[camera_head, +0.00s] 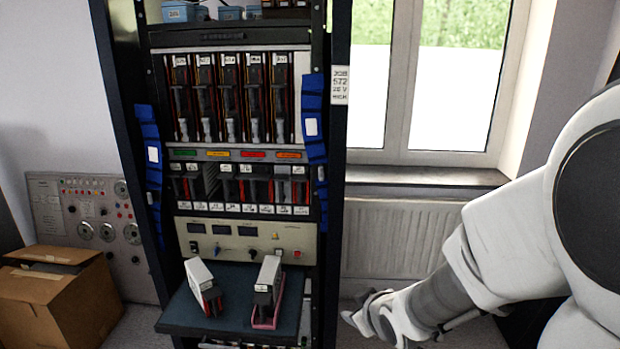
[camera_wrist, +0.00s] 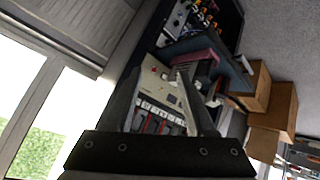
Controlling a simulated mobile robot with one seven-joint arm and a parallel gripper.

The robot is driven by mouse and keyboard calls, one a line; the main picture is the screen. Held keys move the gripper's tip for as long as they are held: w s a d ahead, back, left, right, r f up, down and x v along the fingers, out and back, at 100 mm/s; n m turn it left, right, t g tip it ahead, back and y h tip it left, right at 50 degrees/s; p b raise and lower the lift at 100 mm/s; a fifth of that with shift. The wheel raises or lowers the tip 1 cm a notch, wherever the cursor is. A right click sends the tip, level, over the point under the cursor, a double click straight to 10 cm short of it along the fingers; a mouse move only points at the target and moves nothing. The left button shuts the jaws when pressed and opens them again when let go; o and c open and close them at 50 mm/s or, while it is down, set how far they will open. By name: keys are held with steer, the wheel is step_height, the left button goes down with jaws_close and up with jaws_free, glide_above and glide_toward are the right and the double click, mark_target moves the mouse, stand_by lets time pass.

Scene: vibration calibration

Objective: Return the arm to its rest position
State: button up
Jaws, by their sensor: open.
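My gripper (camera_head: 362,306) is low to the right of the equipment rack in the head view, in front of the radiator. My white arm comes in from the right side. In the wrist view my gripper (camera_wrist: 160,75) has its two dark fingers apart, with nothing held between them. Two white-and-dark modules stand on the rack's pull-out shelf (camera_head: 190,318). The left module (camera_head: 203,285) is turned at an angle, and the right module (camera_head: 268,285) sits in a pink holder (camera_head: 277,312). The gripper is apart from both.
The rack (camera_head: 337,130) holds rows of modules and a beige control panel (camera_head: 225,240). A radiator (camera_head: 395,235) and windowsill (camera_head: 425,177) are behind my arm. A cardboard box (camera_head: 50,300) and a grey instrument panel (camera_head: 70,225) stand at left. Boxes (camera_wrist: 283,105) also show in the wrist view.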

steer(key=s+d+r+m+g+h+p, duration=0.2)
steer(key=s+d+r+m, duration=0.25)
steer(key=s+r, duration=0.6)
steer(key=s+r+m+g+p, duration=0.1)
steer(key=s+r+m, duration=0.2)
steer(key=s+r, duration=0.3)
steer(key=s, duration=0.4)
steer(key=shift+r+g, duration=0.4)
